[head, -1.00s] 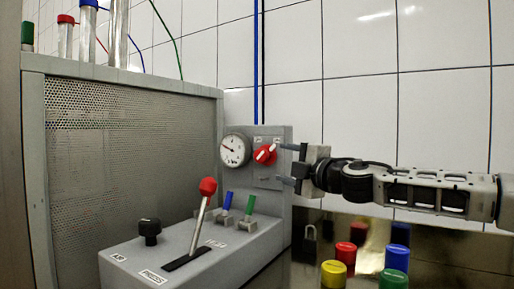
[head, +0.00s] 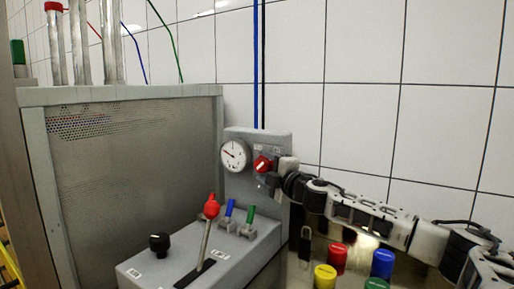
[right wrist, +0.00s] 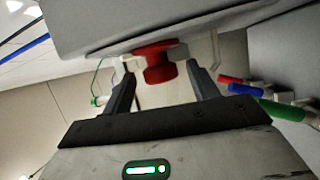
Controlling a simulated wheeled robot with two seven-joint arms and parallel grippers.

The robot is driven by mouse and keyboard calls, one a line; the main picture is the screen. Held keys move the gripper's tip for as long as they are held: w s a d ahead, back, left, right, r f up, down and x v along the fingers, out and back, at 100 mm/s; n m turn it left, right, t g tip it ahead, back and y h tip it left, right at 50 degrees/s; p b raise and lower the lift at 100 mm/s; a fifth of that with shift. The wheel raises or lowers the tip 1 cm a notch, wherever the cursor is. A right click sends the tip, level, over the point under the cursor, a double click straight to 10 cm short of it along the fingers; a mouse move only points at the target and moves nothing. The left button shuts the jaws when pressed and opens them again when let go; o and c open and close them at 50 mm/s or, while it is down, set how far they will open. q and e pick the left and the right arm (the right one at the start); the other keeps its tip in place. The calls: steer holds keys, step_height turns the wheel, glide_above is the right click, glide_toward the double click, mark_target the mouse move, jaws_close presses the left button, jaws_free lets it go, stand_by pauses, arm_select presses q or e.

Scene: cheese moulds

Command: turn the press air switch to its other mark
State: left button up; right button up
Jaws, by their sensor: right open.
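The air switch, a red rotary knob (head: 262,164) with a white pointer, sits on the grey upright panel beside the round gauge. Its pointer seems to lean up and right; its marks are too small to read. My right gripper (head: 270,173) is at the knob from the right and partly covers the panel there. In the right wrist view, the red knob (right wrist: 158,64) lies between the two open fingers (right wrist: 160,78), with a gap on each side. My left gripper is in neither view.
A padlock (head: 305,246) and several coloured caps are at lower right. A perforated guard (head: 135,180) stands left.

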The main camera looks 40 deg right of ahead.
mark_target(257, 169)
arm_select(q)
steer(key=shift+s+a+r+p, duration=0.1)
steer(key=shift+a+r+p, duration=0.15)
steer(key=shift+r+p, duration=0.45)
arm_select(e)
steer(key=shift+w+d+r, duration=0.1)
steer(key=shift+w, duration=1.8)
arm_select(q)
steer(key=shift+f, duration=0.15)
arm_select(e)
steer(key=c, duration=1)
steer(key=shift+f+b, duration=0.25)
steer(key=shift+b, duration=0.75)
steer(key=shift+r+t+b, duration=0.15)
steer(key=shift+t+b, duration=0.15)
steer(key=shift+r, duration=0.2)
steer(key=o, duration=1)
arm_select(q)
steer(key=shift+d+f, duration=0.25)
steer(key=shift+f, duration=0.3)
